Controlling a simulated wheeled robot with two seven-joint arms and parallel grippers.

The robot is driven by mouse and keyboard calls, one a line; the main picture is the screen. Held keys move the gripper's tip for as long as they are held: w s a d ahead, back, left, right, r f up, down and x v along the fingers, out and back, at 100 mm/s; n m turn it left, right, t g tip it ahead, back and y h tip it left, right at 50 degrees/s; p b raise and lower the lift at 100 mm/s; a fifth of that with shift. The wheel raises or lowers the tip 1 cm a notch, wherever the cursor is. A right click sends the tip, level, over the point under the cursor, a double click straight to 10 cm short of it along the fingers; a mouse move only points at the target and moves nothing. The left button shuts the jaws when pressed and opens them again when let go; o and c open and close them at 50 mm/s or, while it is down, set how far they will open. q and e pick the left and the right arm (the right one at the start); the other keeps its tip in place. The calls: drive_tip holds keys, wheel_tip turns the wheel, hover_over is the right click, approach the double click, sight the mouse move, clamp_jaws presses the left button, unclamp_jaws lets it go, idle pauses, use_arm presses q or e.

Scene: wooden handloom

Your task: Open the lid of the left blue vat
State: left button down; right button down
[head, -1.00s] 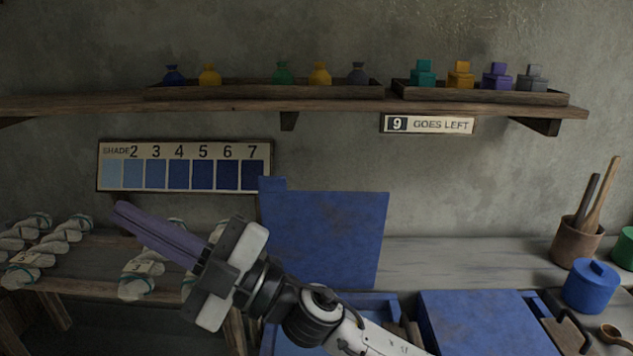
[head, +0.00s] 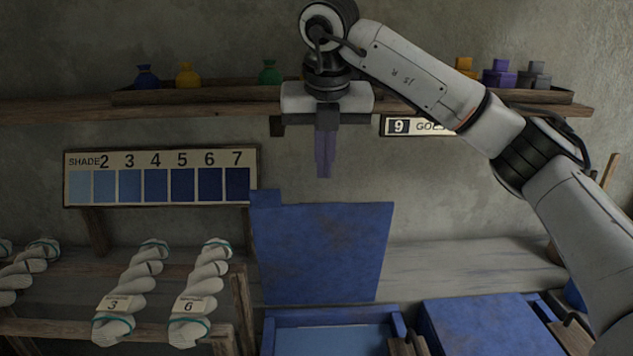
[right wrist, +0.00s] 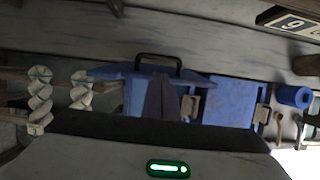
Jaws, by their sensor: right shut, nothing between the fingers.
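The left blue vat (head: 270,335) stands at the bottom centre of the head view, its light blue inside showing. Its flat blue lid (head: 320,255) stands upright at the back of the vat, open. In the right wrist view the left vat's lid (right wrist: 110,72) shows from above with a dark handle (right wrist: 158,60). My right gripper (head: 323,172) hangs fingers down above the lid, in front of the wall, shut and empty. Its purple fingers (right wrist: 162,100) overlap the vat in the wrist view. My left gripper is not in view.
The right blue vat (head: 485,330) has its lid flat and closed. White yarn skeins (head: 130,295) lie on a rack at left. A shelf (head: 230,104) with coloured pouches and blocks runs behind my right gripper. A shade chart (head: 160,178) hangs at left.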

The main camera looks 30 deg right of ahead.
drive_tip(key=p+x, duration=0.1)
drive_tip(key=x, duration=0.8)
drive_tip(key=shift+a+f, duration=0.1)
drive_tip(key=shift+f, duration=0.05)
